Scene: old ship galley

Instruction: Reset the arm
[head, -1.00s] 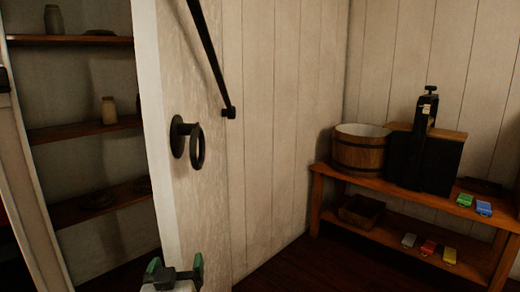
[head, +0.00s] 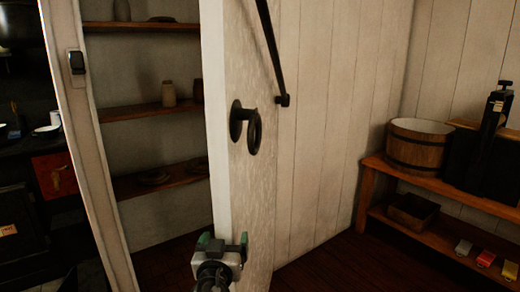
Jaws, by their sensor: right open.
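My right gripper (head: 225,242) shows at the bottom centre of the head view. It is open and empty, with green pads on its fingers. My left gripper is not in view.
Behind the door's edge is a cupboard with wooden shelves (head: 160,110) holding jars (head: 169,93) and plates. At right a wooden bench (head: 373,190) carries a wooden bucket (head: 416,146). Dark floor (head: 325,262) is clear between door and bench.

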